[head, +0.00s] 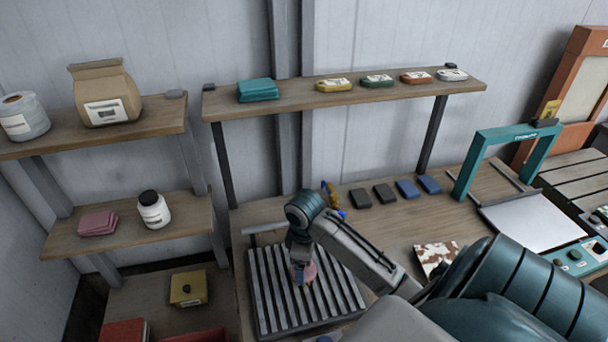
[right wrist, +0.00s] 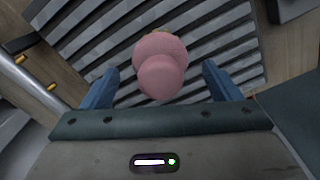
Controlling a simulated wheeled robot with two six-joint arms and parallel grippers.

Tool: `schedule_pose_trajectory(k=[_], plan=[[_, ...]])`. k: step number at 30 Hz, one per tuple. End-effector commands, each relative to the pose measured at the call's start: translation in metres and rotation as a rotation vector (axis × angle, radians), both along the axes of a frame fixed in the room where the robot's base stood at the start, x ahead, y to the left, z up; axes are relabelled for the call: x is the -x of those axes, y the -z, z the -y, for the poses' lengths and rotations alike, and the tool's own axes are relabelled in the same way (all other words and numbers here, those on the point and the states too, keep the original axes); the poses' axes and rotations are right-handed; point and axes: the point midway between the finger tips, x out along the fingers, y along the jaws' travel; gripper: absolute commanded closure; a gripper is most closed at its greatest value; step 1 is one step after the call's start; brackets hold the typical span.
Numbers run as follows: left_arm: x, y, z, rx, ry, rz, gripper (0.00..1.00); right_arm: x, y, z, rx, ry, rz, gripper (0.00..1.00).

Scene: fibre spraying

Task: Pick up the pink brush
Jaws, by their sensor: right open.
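The pink brush (right wrist: 160,65) shows in the right wrist view as a rounded pink shape above the slatted rack, between the two blue fingers of my right gripper (right wrist: 160,88). Clear gaps show on both sides of it, so the fingers are open and do not touch it. In the head view, the brush (head: 308,271) is a small pink patch on the slatted rack (head: 262,290), partly hidden by my right gripper (head: 300,275), which points down over it. My left gripper does not show in either view.
Behind the rack, dark and blue blocks (head: 385,193) lie on the workbench. A teal frame (head: 505,135) stands at the right, by a white plate (head: 530,222). A brown-and-white patterned piece (head: 437,258) lies right of my arm. A wooden shelf (head: 300,99) runs above the bench.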

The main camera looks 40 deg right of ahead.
Motion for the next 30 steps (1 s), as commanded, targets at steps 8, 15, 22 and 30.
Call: schedule_pose_trajectory(k=[8, 15, 22, 30], plan=[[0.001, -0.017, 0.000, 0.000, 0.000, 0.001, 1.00, -0.002, 0.033, -0.001, 0.000, 0.001, -0.001, 0.16], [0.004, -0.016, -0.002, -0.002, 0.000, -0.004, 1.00, -0.002, 0.036, -0.001, 0.000, -0.001, 0.000, 0.16], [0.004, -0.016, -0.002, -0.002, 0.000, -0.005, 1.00, -0.002, 0.035, -0.001, 0.000, -0.001, 0.000, 0.59], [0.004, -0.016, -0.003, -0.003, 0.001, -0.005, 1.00, -0.002, 0.035, -0.001, 0.001, -0.001, 0.001, 0.66]])
